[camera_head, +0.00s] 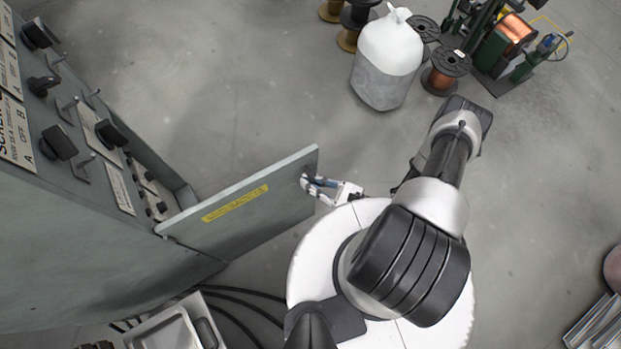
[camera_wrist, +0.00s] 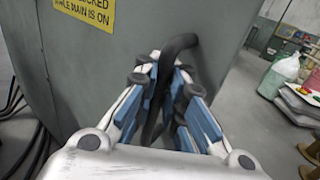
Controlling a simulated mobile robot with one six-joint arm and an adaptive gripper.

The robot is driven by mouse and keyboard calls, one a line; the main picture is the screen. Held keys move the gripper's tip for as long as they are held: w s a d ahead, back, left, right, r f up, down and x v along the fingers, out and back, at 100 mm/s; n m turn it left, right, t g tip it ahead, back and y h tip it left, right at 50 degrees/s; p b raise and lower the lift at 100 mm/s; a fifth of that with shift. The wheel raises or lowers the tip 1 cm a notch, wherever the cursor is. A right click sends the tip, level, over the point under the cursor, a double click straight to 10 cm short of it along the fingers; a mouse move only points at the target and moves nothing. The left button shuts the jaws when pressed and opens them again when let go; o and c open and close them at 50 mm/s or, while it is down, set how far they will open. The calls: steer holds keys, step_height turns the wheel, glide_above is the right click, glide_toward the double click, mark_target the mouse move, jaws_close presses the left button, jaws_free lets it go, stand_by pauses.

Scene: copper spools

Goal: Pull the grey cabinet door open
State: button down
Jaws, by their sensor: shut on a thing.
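The grey cabinet door (camera_head: 255,210) stands swung out from the grey cabinet (camera_head: 90,250), with a yellow label on its face. In the wrist view the door (camera_wrist: 100,70) fills the left and middle. My gripper (camera_head: 308,182) is at the door's free edge side, near its outer end. In the wrist view my gripper (camera_wrist: 165,85) has its blue-padded fingers closed around a dark curved handle (camera_wrist: 180,45) on the door. The handle's lower part is partly hidden between the fingers.
Switches and knobs (camera_head: 60,143) cover the cabinet's panel. Black cables (camera_head: 235,300) and a metal box (camera_head: 165,330) lie below the door. A white sack (camera_head: 388,60) and copper spools (camera_head: 447,70) stand at the back. The floor between the door and the sack is clear.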

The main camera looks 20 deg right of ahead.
steer(key=shift+w+d, duration=0.3)
steer(key=shift+d, duration=0.05)
steer(key=c, duration=1.9)
jaws_free()
steer(key=shift+d, duration=0.1)
steer(key=shift+c, duration=0.2)
steer(key=shift+o, duration=1.3)
steer(key=shift+s, duration=0.1)
steer(key=shift+s+a, duration=0.1)
steer(key=shift+a, duration=0.15)
steer(key=v, duration=1.2)
